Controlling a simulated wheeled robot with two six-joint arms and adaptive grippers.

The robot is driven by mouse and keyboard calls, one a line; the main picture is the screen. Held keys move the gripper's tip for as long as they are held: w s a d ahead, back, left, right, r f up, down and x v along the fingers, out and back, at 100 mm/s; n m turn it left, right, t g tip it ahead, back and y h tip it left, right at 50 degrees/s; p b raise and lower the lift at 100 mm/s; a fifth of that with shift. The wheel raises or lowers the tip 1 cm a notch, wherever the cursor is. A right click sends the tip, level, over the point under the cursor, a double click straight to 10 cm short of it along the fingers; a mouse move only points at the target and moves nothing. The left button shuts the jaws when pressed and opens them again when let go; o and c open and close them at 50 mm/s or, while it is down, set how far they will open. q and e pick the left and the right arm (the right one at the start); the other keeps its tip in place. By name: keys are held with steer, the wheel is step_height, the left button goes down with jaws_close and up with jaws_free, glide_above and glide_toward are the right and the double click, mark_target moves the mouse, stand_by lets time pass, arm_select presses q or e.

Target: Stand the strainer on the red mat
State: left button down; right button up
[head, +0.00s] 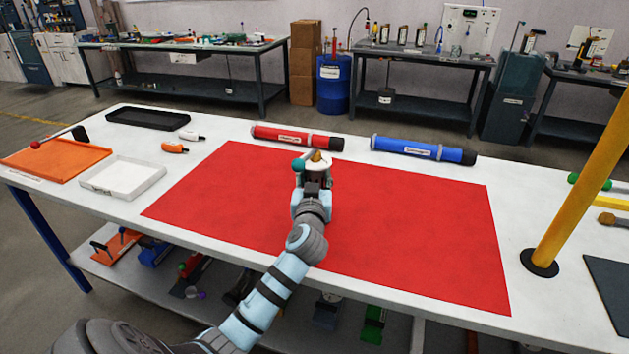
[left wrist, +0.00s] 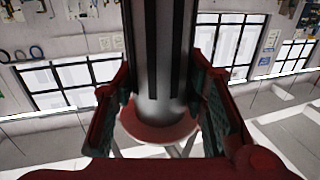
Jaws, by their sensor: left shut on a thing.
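The strainer is in my left gripper (head: 312,172). In the head view a pale upper part of the strainer (head: 320,166) with a brass-coloured top shows just past the fingers. In the left wrist view the strainer (left wrist: 162,95) is a grey cylinder with dark slots, between the two fingers of my left gripper (left wrist: 165,112), with a reddish round part at its end. The gripper is over the far middle of the red mat (head: 400,225). My gripper and arm hide the strainer's lower end, so I cannot tell whether it touches the mat. My right gripper is not seen.
A red tube (head: 297,137) and a blue tube (head: 422,150) lie along the mat's far edge. A white tray (head: 122,180), an orange tray (head: 50,160) and a black tray (head: 148,118) are at left. A yellow post (head: 580,190) stands at right. The mat's sides are clear.

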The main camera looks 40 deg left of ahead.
arm_select(q)
steer(key=c, duration=1)
jaws_free()
steer(key=shift+r, duration=0.1)
steer(key=shift+s+d, duration=0.1)
steer(key=shift+s, duration=0.05)
steer(key=p+v, duration=0.1)
steer(key=v, duration=1)
steer(key=shift+s+d, duration=0.25)
